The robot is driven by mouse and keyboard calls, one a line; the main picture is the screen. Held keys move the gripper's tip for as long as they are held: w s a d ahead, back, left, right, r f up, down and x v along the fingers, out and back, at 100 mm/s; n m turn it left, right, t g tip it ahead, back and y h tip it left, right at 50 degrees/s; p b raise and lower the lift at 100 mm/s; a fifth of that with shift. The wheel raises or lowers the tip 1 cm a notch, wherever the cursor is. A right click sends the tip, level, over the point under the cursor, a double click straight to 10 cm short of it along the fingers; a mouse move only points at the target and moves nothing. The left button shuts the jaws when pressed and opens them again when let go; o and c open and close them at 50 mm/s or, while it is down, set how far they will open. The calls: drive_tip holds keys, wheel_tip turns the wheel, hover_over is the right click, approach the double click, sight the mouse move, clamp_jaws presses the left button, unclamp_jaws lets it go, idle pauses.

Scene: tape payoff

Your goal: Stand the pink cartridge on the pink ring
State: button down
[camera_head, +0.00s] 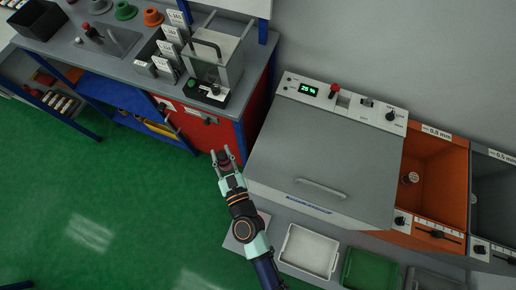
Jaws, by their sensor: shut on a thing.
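My gripper (222,154) is near the middle of the head view, over the green floor beside the red cabinet front. Its two fingers are closed on a small dark, purplish-pink thing (225,161), which I take to be the pink cartridge. The fingers hide part of it, and its tilt is hard to tell.
A green ring (125,11) and an orange ring (152,17) stand on the bench (62,51). A clear-walled device (213,66) and labelled holders stand nearby. A large grey-lidded machine (322,164) is right of my gripper.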

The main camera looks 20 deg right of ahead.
sight(228, 170)
wheel_tip(228, 170, down, 9)
drive_tip(key=b, duration=0.6)
drive_tip(key=shift+f, duration=0.1)
drive_tip(key=shift+r+p, duration=0.4)
drive_tip(key=shift+r, duration=0.2)
